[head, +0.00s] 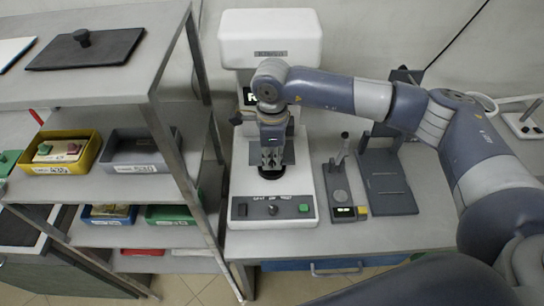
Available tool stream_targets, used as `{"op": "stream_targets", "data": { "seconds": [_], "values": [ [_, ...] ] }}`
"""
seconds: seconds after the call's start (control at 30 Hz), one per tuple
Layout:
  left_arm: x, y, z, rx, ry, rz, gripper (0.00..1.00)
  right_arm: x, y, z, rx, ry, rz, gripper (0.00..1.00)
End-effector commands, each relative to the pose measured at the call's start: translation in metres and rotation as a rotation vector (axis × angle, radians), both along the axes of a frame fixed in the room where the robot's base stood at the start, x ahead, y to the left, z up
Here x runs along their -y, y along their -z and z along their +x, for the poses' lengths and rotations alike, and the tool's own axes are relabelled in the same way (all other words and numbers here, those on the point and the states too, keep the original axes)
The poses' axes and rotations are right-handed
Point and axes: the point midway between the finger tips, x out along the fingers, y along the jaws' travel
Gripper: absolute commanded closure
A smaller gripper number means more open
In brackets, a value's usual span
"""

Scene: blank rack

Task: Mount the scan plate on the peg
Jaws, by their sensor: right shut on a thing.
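My right gripper (271,163) points down in front of the white machine (270,35), over its base. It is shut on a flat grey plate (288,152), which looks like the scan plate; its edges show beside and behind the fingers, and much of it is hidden. A dark round piece (272,173) sits on the machine base just below the fingers. I cannot make out the peg or whether the plate touches anything. My left gripper is not in view.
A small device with a lever (342,190) and a dark stand (388,185) are right of the machine. The table front at right is clear.

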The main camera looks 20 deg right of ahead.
Motion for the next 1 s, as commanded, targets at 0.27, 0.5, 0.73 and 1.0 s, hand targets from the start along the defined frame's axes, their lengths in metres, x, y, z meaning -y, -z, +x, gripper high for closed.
{"op": "stream_targets", "data": {
  "seconds": [0.27,0.5,0.73,1.0],
  "values": [
    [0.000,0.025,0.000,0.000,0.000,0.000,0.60,0.000,0.027,0.000,0.000,-0.001,0.001,1.00],
    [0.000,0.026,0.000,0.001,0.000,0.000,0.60,0.000,0.028,0.000,0.001,-0.001,0.001,1.00],
    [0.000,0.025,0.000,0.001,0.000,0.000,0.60,0.000,0.028,0.000,0.001,-0.001,0.001,1.00],
    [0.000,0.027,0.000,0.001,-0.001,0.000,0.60,0.000,0.028,0.000,0.001,-0.001,0.001,1.00]
  ]
}}
